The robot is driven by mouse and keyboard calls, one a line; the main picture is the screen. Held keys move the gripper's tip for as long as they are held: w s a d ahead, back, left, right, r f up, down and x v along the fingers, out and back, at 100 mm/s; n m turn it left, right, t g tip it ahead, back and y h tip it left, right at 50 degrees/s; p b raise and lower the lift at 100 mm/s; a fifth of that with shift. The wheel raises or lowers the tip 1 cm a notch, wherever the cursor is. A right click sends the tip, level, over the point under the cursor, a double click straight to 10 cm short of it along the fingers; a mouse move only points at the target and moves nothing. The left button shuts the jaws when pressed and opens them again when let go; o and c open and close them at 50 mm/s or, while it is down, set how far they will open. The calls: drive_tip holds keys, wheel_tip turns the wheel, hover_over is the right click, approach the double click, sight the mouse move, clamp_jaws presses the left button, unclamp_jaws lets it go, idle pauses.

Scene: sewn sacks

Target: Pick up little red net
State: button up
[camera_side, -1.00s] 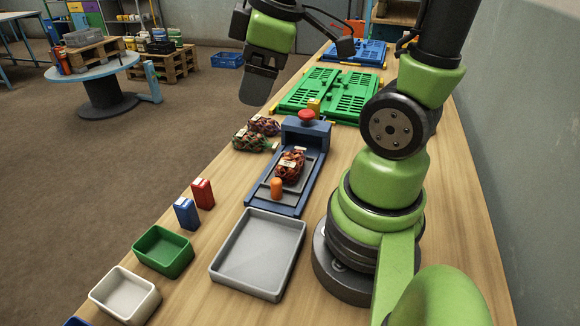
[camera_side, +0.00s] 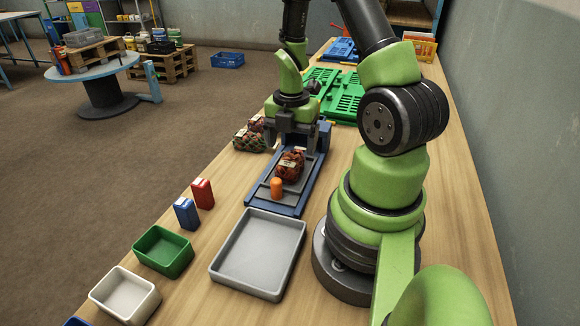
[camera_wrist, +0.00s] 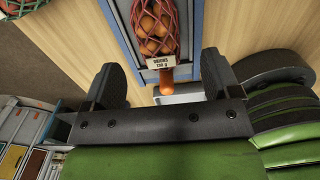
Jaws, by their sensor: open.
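The little red net (camera_side: 290,167) holds round orange-brown onions and has a white label. It lies on the grey plate of a blue stand (camera_side: 256,200), just behind an orange peg (camera_side: 276,188). In the wrist view the red net (camera_wrist: 153,25) is at the top centre, its label reading onions. My gripper (camera_side: 292,142) is open and empty, pointing down above the back part of the stand, behind the net in the side view. In the wrist view my gripper (camera_wrist: 160,82) has its fingers wide apart, with the net beyond the gap between them.
Two other nets, one greenish (camera_side: 247,142) and one purplish (camera_side: 256,123), lie left of the stand. A grey tray (camera_side: 226,268) is in front. Green (camera_side: 163,251) and white (camera_side: 125,294) bins and red (camera_side: 203,194) and blue (camera_side: 186,213) boxes stand left. Green panels (camera_side: 343,97) lie behind.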

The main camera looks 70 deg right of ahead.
sight(290, 159)
drive_tip(key=shift+w+a+f, duration=0.1)
drive_tip(key=shift+a+f, duration=0.05)
drive_tip(key=shift+f, duration=2.65)
drive_tip(key=c, duration=1.1)
drive_tip(key=shift+c, duration=0.2)
drive_tip(key=shift+r, duration=0.1)
